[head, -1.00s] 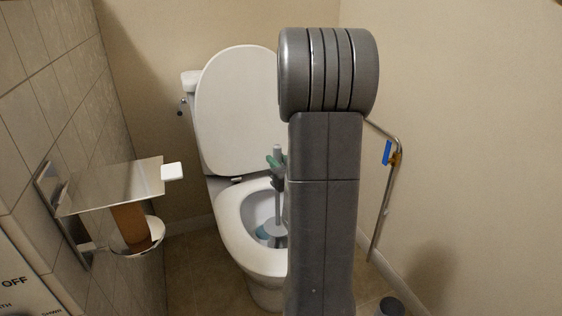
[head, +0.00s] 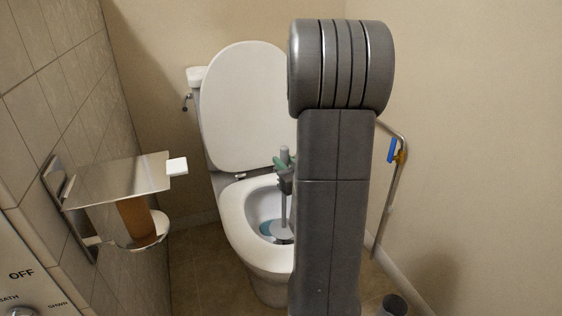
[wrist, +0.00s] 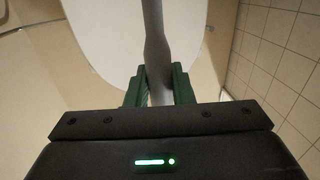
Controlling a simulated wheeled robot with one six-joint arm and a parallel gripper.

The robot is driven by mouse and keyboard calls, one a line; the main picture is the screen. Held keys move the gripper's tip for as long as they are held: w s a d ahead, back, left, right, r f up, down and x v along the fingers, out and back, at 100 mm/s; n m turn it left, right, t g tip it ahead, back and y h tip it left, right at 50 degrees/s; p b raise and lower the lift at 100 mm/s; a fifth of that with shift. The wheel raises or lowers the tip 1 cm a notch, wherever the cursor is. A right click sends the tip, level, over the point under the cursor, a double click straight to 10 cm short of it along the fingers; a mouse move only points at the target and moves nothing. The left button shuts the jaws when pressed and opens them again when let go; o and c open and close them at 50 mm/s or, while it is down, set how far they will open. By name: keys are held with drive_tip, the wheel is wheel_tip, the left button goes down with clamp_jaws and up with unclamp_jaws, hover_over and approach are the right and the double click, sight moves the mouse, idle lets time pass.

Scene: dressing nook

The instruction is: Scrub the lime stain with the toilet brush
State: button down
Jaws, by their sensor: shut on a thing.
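The toilet brush (head: 283,213) is a grey stick with a wide grey head, and it stands nearly upright with its head down inside the toilet bowl (head: 233,222). My gripper (head: 284,165) is shut on its handle above the bowl; the wrist view shows the green fingers (wrist: 158,88) on either side of the grey handle (wrist: 155,50). A blue-teal patch (head: 265,228), which looks like the lime stain, shows inside the bowl just left of the brush head. My arm hides the right part of the bowl. Whether the head touches the bowl wall I cannot tell.
The white lid (head: 245,105) is raised. A metal shelf (head: 118,180) with a white block (head: 177,166) and a brown roll (head: 135,220) juts from the left wall. A grab rail (head: 388,200) is on the right wall. A dark grey container (head: 393,305) stands at lower right.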

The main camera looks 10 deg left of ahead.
drive_tip(key=shift+d, duration=0.4)
drive_tip(key=shift+w+d, duration=0.35)
drive_tip(key=shift+d, duration=0.15)
drive_tip(key=shift+a, duration=0.1)
drive_tip(key=shift+w+a+f, duration=0.1)
drive_tip(key=shift+w+a, duration=0.1)
drive_tip(key=shift+a, duration=0.8)
drive_tip(key=shift+s, duration=0.15)
